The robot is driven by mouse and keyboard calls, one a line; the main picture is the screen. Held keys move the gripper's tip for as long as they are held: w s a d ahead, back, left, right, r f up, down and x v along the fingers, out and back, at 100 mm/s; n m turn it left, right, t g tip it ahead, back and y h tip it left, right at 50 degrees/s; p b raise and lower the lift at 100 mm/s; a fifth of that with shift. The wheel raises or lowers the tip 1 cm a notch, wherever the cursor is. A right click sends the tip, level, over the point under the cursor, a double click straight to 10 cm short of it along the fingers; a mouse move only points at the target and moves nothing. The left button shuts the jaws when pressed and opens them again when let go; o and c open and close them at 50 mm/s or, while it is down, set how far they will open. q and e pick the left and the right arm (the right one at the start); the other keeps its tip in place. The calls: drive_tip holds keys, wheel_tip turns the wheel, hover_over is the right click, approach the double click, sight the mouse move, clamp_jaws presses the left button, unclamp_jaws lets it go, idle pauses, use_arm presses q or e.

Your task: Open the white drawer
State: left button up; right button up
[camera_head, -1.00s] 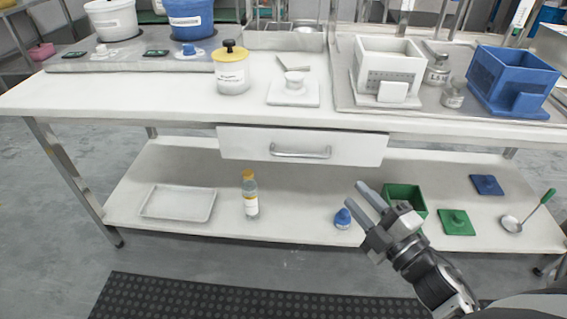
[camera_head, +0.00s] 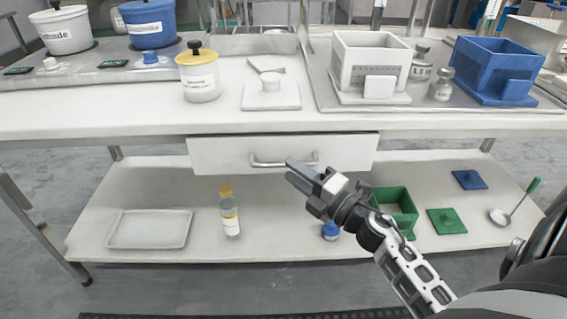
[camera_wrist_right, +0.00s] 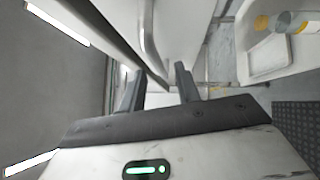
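The white drawer (camera_head: 225,155) is under the tabletop, and its front looks flush and shut. Its silver bar handle (camera_head: 268,164) runs sideways across the middle of the front. My right gripper (camera_head: 290,170) is in front of the drawer at the handle's right part and covers some of it in the head view. In the right wrist view the two fingers of my right gripper (camera_wrist_right: 158,88) are apart with nothing between them. The handle (camera_wrist_right: 150,40) curves just beyond the fingertips there. I cannot tell if they touch. My left gripper is not in view.
The white table (camera_head: 100,118) holds pots, a yellow-lidded jar (camera_head: 199,80), a white box (camera_head: 368,60) and a blue box (camera_head: 495,65). The lower shelf (camera_head: 285,215) carries a tray (camera_head: 150,229), a bottle (camera_head: 230,218) and a green box (camera_head: 397,208).

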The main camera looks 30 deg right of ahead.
sight(284, 166)
drive_tip(key=shift+x, duration=1.9)
clamp_jaws()
drive_tip(key=shift+a, duration=0.1)
